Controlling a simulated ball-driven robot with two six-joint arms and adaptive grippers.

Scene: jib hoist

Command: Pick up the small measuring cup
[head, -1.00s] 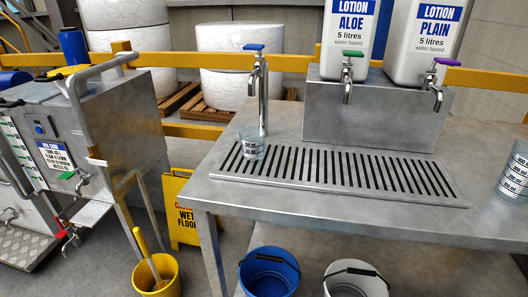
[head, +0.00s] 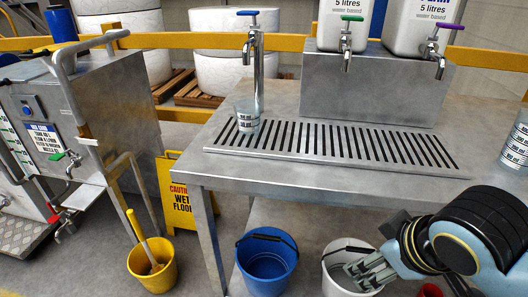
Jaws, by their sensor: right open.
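A small clear measuring cup (head: 247,117) with printed markings stands upright on the slotted drip tray (head: 335,149), under the blue-handled tap (head: 253,50). A larger marked measuring cup (head: 516,148) stands at the right edge of the table, partly cut off by the frame. My right gripper (head: 362,270) is in the lower right, open and empty. It is in front of the table's edge, near the white bucket, well away from the small cup. My left gripper is not in view.
The steel table (head: 290,180) has clear room around the tray. Lotion containers with taps stand on a steel box (head: 375,88). A blue bucket (head: 266,262), a white bucket (head: 340,285) and a yellow bucket (head: 152,268) stand on the floor. A wet-floor sign (head: 178,192) is left of the table.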

